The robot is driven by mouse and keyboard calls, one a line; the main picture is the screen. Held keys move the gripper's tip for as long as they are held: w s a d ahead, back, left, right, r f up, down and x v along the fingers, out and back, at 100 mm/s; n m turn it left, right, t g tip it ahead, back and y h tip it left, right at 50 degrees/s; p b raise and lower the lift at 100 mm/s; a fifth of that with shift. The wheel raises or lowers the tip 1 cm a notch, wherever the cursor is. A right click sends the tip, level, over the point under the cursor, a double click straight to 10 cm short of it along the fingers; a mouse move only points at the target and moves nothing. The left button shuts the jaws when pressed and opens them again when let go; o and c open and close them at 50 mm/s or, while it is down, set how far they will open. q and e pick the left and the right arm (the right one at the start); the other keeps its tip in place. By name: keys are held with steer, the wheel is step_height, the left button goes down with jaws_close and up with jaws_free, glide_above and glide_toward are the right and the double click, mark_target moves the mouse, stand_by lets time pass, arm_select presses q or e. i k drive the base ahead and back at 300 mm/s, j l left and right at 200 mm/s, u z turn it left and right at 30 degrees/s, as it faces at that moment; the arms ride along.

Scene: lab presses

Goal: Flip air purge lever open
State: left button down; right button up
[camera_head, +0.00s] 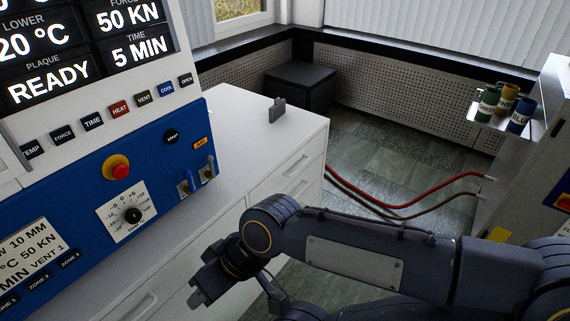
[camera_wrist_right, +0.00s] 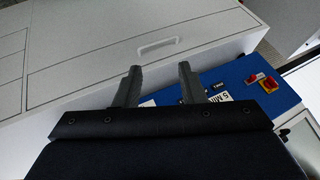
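The blue press panel (camera_head: 75,230) is on the left in the head view. At its right end, below a small orange label (camera_head: 200,143), are two small levers: one (camera_head: 209,170) nearer the right edge and one (camera_head: 190,182) to its left. Their exact settings are too small to tell. My right gripper (camera_head: 207,288) is low in front of the white cabinet, below the panel and apart from the levers. In the right wrist view its two fingers (camera_wrist_right: 158,86) are spread with nothing between them. My left gripper is out of view.
A red stop button (camera_head: 117,168) and a dial (camera_head: 132,215) sit on the panel. The white drawer cabinet (camera_head: 295,130) has a small grey object (camera_head: 277,110) on top. Red and dark hoses (camera_head: 400,205) cross the floor. Coloured canisters (camera_head: 520,115) stand on a shelf at right.

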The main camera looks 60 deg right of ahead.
mark_target(209, 159)
steer(key=z, duration=1.55)
steer(key=i+l+u, duration=0.35)
steer(key=l, duration=0.25)
steer(key=l+u, duration=0.2)
steer(key=l, duration=0.15)
steer(key=i+l+u, duration=0.15)
steer(key=l, duration=0.2)
